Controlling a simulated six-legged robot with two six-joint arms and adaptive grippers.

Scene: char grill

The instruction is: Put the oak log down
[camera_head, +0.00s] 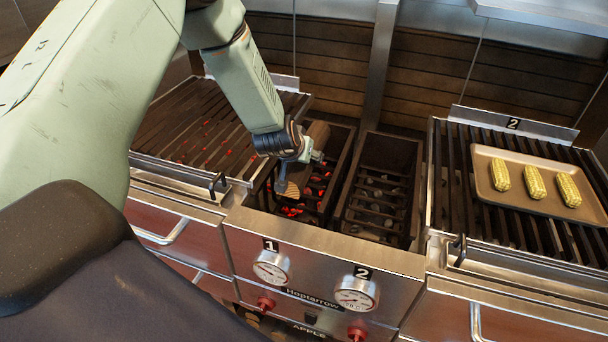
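The oak log (293,182) is a brown piece of wood in or just over the left fire box (341,165), which holds glowing red coals. My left gripper (302,157) reaches down from above and is closed around the middle of the log. The log's far end shows behind the gripper and its near end in front. I cannot tell whether the log touches the coals. My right gripper is not in view.
The right fire box (412,185) holds dark, unlit lumps. Grill 1's grate (185,125) glows at left. Grill 2's grate (455,190) bears a tray (548,206) with three corn cobs (534,181). Two gauges (271,267) sit on the front panel.

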